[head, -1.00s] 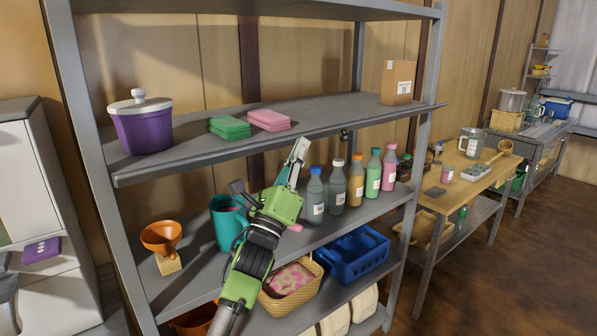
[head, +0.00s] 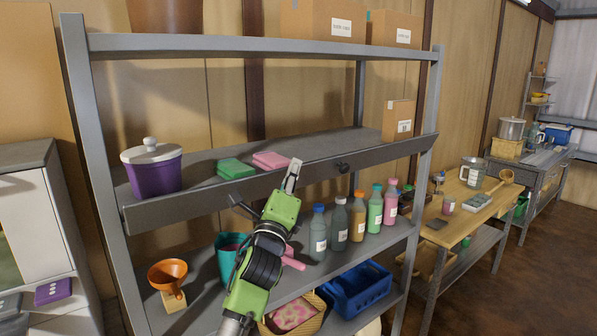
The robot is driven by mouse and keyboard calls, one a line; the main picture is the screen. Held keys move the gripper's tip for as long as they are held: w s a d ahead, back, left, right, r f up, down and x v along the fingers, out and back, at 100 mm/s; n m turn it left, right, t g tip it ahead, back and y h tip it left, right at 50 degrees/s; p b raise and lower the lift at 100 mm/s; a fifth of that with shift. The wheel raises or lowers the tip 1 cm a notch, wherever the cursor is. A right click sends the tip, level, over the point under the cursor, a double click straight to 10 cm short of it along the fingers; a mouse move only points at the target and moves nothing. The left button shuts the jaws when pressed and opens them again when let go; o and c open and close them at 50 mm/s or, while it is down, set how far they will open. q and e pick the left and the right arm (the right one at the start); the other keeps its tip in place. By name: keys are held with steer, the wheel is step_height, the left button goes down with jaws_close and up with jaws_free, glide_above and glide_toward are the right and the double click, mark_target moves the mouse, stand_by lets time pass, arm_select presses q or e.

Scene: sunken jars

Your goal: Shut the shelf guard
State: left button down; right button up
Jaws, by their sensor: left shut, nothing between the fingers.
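The shelf guard (head: 300,174) is a long grey board along the front edge of the shelf that holds the purple pot. My left gripper (head: 291,176) is shut and empty. Its fingertips point up and overlap the guard's face and top edge, left of the knob. I cannot tell whether they touch the guard. My right gripper is not in view.
Behind the guard are a purple pot (head: 153,172), a green packet (head: 236,169), a pink packet (head: 271,160) and a cardboard box (head: 397,121). Several bottles (head: 339,225) stand on the shelf below, to the right of my arm. A teal pitcher (head: 228,262) is left of it.

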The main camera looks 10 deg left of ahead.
arm_select(q)
steer(key=shift+w+a, duration=0.55)
steer(key=shift+a, duration=0.1)
steer(key=shift+w+a, duration=0.15)
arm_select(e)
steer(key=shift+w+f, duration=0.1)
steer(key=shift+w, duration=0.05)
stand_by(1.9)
arm_select(q)
steer(key=shift+f, duration=0.1)
stand_by(0.8)
